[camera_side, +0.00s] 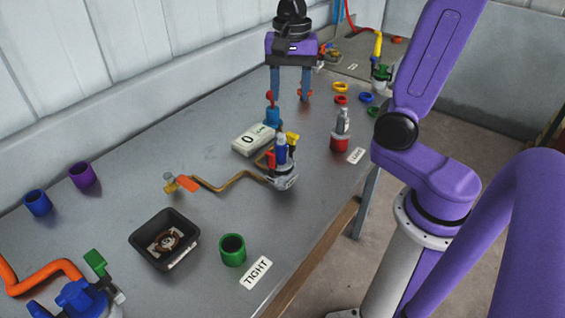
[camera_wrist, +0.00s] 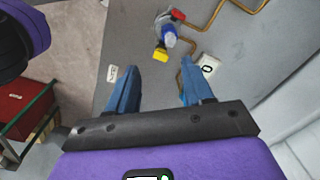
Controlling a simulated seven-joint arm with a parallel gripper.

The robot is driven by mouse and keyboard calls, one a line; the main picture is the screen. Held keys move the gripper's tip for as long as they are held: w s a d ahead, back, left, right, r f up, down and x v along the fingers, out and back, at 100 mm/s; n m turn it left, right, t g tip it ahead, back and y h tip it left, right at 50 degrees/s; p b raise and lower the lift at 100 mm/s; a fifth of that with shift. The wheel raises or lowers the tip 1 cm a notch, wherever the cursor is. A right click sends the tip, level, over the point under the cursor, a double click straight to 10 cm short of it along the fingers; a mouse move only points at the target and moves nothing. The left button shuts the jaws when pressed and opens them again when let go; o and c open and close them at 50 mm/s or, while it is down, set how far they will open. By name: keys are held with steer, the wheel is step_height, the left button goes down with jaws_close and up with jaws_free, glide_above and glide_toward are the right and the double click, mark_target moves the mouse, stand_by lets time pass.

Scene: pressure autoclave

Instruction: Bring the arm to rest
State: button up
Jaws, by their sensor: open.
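My gripper (camera_side: 290,97) is at the back of the workbench in the side view, purple with two blue fingers pointing down. The fingers are spread apart, with nothing seen between them. In the wrist view my gripper (camera_wrist: 157,72) also shows two parted blue fingers over bare grey bench. A fitting with a blue cap and yellow and red handles (camera_side: 281,172) stands nearer the side camera, apart from the fingers. It also shows beyond the fingertips in the wrist view (camera_wrist: 169,38). A blue part with a red top (camera_side: 272,114) stands near the left finger in the side view.
A white block marked 0 (camera_side: 250,142) lies mid-bench. A small bottle (camera_side: 343,121) stands in or on a red cup (camera_side: 339,143). Coloured rings (camera_side: 341,87) lie right of my gripper. A black tray (camera_side: 145,247) and green cup (camera_side: 232,250) are at the front. A wall bounds the bench.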

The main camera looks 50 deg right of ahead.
steer(key=s+a+f+n, duration=0.1)
steer(key=s+f+n, duration=0.3)
steer(key=s+n, duration=0.5)
steer(key=s+a+f+n, duration=0.2)
steer(key=s+n, duration=0.7)
steer(key=n, duration=0.5)
steer(key=shift+f+n, duration=0.4)
steer(key=shift+f, duration=0.5)
